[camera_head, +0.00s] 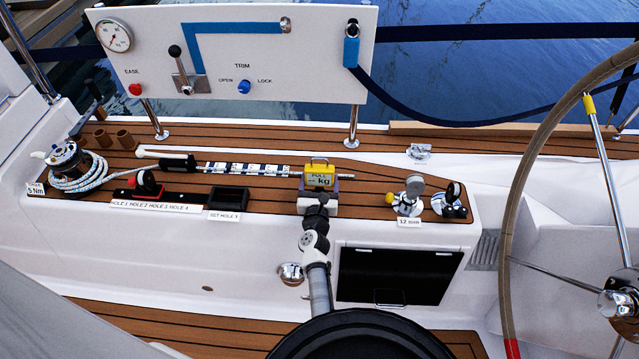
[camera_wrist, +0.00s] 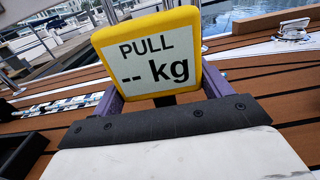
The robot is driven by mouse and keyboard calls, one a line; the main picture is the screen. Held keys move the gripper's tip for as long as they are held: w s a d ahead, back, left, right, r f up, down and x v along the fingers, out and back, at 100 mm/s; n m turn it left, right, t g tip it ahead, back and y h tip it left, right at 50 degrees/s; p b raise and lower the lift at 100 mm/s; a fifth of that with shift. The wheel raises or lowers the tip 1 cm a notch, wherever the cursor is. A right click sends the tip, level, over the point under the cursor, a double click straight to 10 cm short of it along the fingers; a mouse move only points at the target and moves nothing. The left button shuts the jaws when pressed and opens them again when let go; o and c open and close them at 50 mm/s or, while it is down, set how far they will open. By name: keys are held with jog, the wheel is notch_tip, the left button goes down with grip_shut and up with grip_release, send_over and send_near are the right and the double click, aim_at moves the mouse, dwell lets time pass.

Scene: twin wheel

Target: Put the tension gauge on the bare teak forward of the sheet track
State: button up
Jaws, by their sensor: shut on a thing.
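The tension gauge (camera_head: 320,174) is a small yellow block with a pale display reading "PULL -- kg". It fills the upper middle of the wrist view (camera_wrist: 150,55), facing the camera and slightly tilted. My gripper (camera_head: 319,186) is shut on it, with purple fingers (camera_wrist: 160,97) on both sides of its lower part. I cannot tell whether its underside touches the deck. Bare teak shows to the right of the gauge and beyond the rail.
A roped winch (camera_head: 68,160) and a black holder with labelled holes (camera_head: 150,195) are at the left. A white panel (camera_head: 240,60) rises behind. The steering wheel (camera_head: 512,210) is at the right.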

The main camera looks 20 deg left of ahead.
jog(key=shift+f+b, duration=0.25)
jog(key=shift+b, duration=0.1)
jog(key=o, duration=1.3)
jog(key=shift+r, duration=0.15)
